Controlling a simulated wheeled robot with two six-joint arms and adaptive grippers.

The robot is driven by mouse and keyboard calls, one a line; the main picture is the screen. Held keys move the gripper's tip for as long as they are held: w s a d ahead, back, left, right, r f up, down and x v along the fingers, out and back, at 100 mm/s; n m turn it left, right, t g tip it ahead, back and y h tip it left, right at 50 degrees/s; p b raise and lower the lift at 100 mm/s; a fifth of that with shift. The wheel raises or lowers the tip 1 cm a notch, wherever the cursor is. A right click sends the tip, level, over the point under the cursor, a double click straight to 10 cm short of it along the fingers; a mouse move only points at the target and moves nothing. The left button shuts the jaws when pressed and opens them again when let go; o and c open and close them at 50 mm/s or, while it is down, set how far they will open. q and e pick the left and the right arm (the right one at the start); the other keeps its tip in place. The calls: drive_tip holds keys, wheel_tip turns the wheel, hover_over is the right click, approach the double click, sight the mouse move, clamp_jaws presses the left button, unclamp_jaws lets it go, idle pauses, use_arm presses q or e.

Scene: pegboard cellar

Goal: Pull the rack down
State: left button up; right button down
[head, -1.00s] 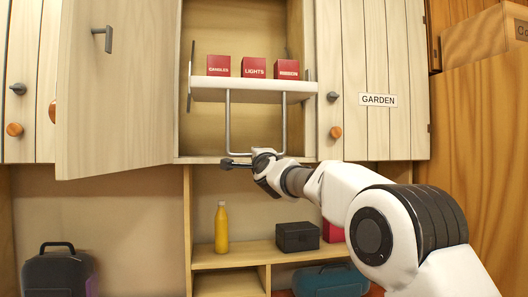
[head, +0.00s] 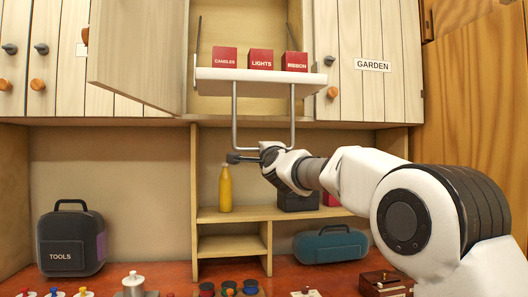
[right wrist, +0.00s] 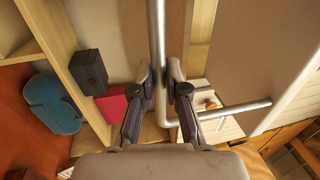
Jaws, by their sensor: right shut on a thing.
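The rack is a white shelf (head: 262,83) carrying red boxes. It hangs in front of an open wall cabinet, with grey side arms running back into it. A grey U-shaped handle (head: 236,112) hangs below the shelf, its bottom bar under the cabinet's lower edge. My right gripper (head: 258,157) is shut on the bottom bar of the handle. In the right wrist view the handle bar (right wrist: 157,28) runs between the fingers (right wrist: 160,82). My left gripper is not in view.
The red boxes read CANDLES (head: 224,57), LIGHTS (head: 261,59) and RIBBON (head: 295,62). The open cabinet door (head: 138,50) swings out at left. Below stand a yellow bottle (head: 225,190), a teal case (head: 331,245) and a TOOLS case (head: 71,240).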

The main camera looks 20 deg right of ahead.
drive_tip(key=shift+f, duration=0.15)
drive_tip(key=c, duration=1.2)
unclamp_jaws()
drive_tip(key=shift+w+d, duration=0.1)
drive_tip(key=shift+w, duration=0.05)
drive_tip(key=shift+w+d+f, duration=0.1)
drive_tip(key=shift+w+f, duration=0.05)
drive_tip(key=shift+s, duration=0.3)
drive_tip(key=v, duration=1.1)
drive_tip(key=shift+s+f, duration=0.15)
drive_tip(key=shift+f, duration=0.05)
